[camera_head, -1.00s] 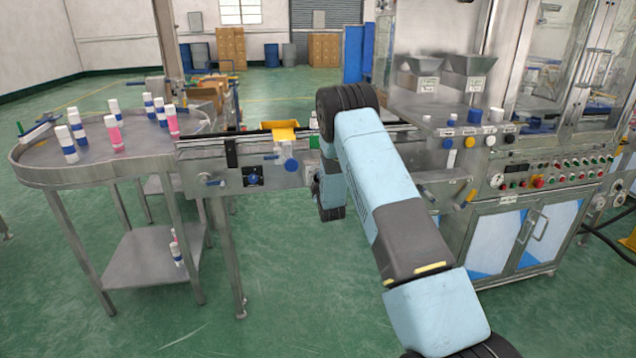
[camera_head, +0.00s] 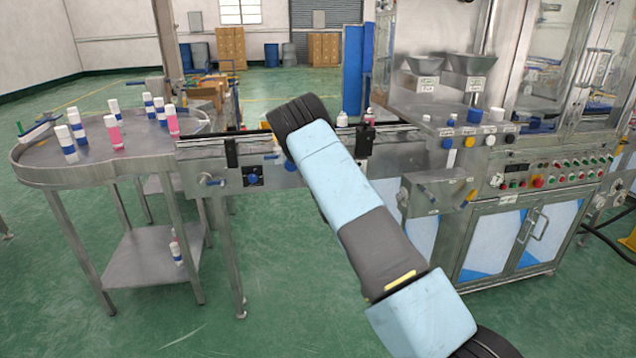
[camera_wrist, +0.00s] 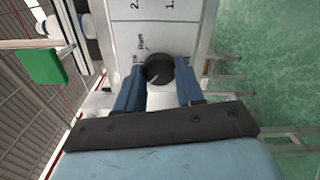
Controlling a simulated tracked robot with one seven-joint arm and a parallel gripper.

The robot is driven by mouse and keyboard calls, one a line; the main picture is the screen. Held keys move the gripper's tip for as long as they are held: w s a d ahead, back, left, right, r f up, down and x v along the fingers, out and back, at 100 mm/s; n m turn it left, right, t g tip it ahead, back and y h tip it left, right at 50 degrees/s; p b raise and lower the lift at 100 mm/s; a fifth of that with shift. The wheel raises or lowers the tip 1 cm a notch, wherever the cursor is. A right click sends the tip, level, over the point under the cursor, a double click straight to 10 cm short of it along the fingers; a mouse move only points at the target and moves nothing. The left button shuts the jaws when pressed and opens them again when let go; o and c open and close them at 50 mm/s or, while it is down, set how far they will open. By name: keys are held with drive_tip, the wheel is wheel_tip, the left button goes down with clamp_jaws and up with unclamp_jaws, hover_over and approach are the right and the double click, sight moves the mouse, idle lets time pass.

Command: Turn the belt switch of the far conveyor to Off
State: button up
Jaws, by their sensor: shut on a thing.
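In the wrist view a round black knob (camera_wrist: 158,67) with a pale pointer mark sits on a white panel (camera_wrist: 165,30). The word "Run" shows beside it; another small label is partly hidden and I cannot read it. My gripper (camera_wrist: 159,82) has its two blue fingers on either side of the knob and is shut on it. In the head view my arm hides the gripper and the knob. The conveyor (camera_head: 205,158) there runs from the round table to the machine, partly behind my arm.
A round steel table (camera_head: 35,172) with several bottles stands left. The machine cabinet (camera_head: 520,245) with a row of buttons stands right. A blue knob (camera_head: 253,180) on a black plate is on the conveyor's front. A green block (camera_wrist: 40,66) shows in the wrist view.

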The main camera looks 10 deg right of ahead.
drive_tip(key=shift+s+a+f, duration=0.15)
drive_tip(key=shift+f, duration=0.2)
drive_tip(key=o, duration=0.8)
drive_tip(key=shift+o, duration=1.2)
drive_tip(key=shift+r, duration=0.2)
drive_tip(key=s, duration=1.3)
drive_tip(key=shift+s, duration=0.25)
